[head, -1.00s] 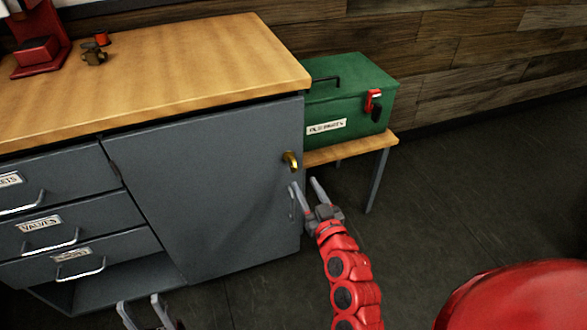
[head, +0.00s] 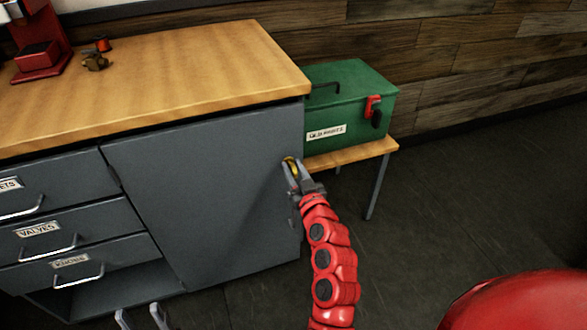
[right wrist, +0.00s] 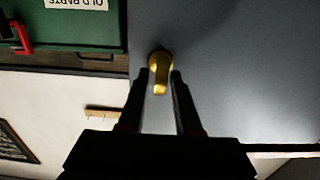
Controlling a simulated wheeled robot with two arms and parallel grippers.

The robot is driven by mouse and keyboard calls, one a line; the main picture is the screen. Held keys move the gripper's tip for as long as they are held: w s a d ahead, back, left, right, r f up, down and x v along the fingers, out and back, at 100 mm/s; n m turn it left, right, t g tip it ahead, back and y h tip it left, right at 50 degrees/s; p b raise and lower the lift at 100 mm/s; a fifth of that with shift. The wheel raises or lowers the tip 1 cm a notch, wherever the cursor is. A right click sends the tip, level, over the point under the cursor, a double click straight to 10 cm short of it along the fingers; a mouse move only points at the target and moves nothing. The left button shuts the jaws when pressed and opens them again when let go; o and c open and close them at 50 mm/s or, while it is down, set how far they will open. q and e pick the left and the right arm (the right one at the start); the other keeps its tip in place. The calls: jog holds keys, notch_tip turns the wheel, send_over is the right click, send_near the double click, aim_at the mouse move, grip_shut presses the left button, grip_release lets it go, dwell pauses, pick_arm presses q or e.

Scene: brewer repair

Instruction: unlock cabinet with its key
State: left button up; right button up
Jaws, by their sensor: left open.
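The grey cabinet (head: 205,190) has a closed door with a brass-yellow key (head: 290,162) at its upper right edge. The key also shows in the right wrist view (right wrist: 160,72), sticking out of the door between my fingertips. My right gripper (head: 293,168) is at the key, one finger on each side of it. The fingers are very close to the key, but I cannot tell whether they press on it. They partly hide the key in the head view. My left gripper (head: 140,314) is open and empty, low in front of the cabinet at the bottom edge.
A green toolbox (head: 350,98) with a red latch stands on a small wooden bench (head: 350,152) right of the cabinet. The drawers (head: 75,225) are left of the door. Small parts (head: 96,60) lie on the wooden top.

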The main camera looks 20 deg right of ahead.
grip_shut()
jog(key=m, duration=0.4)
jog(key=shift+d+m, duration=0.25)
jog(key=shift+m, duration=0.05)
jog(key=m, duration=0.3)
jog(key=shift+d+f+m, duration=0.1)
jog(key=shift+d+m, duration=0.1)
jog(key=shift+m, duration=0.1)
jog(key=m, duration=0.4)
jog(key=shift+f+m+p, duration=0.15)
jog(key=shift+m+p, duration=0.15)
jog(key=shift+p, duration=0.1)
jog(key=shift+d+f+m, duration=0.1)
jog(key=shift+f+m, duration=0.05)
jog(key=shift+m, duration=1.15)
jog(key=shift+d+f+m, duration=0.1)
jog(key=shift+f+m, duration=0.05)
jog(key=shift+m, duration=1.15)
jog(key=shift+o, duration=1.4)
grip_release()
jog(key=shift+a, duration=0.1)
